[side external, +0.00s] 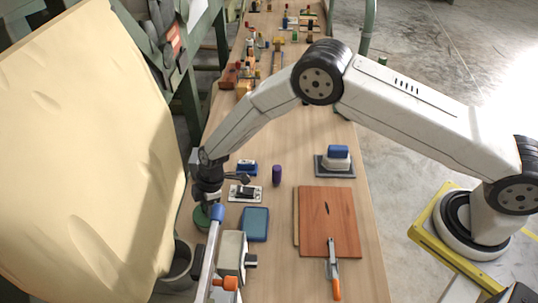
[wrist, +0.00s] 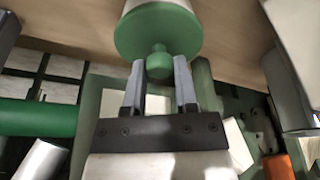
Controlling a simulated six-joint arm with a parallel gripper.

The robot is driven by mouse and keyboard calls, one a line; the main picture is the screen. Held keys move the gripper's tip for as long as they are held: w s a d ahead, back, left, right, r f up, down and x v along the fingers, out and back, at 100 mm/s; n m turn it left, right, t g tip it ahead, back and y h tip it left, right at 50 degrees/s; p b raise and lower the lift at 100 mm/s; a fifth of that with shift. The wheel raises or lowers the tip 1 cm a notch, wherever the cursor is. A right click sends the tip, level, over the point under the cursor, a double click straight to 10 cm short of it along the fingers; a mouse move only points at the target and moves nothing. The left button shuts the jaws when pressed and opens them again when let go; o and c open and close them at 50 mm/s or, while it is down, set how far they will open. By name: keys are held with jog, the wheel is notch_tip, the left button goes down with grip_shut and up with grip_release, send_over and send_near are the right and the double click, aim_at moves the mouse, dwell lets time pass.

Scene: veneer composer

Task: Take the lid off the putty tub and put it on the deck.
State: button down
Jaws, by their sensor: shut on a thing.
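The putty tub (wrist: 158,4) shows as a pale body at the top of the wrist view. Its round green lid (wrist: 135,32) with a small green knob (wrist: 159,63) faces the camera and appears seated on the tub. My gripper (wrist: 160,70) has its two grey fingers on either side of the knob and is shut on it. In the side view my gripper (side external: 208,196) is low at the deck's left edge, over the green lid (side external: 201,219), which is partly hidden. The wooden deck (side external: 280,255) runs lengthwise through the side view.
A large veneer sheet (side external: 85,140) fills the left.

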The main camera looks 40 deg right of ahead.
jog(key=shift+r, duration=0.8)
jog(key=s+d+r, duration=0.2)
jog(key=s+r, duration=0.3)
jog(key=s, duration=0.1)
jog(key=s+d+r, duration=0.3)
jog(key=s+r, duration=0.2)
jog(key=s, duration=0.1)
jog(key=shift+s+d+r, duration=0.25)
jog(key=shift+s+r, duration=0.15)
jog(key=shift+w, duration=0.15)
jog(key=w+f+m, duration=0.3)
jog(key=w+f, duration=0.2)
jog(key=w, duration=0.5)
jog(key=w+f+m+t, duration=0.1)
jog(key=w+f+m, duration=0.2)
jog(key=w, duration=0.7)
notch_tip(320, 180, down, 2)
jog(key=shift+t+h, duration=0.3)
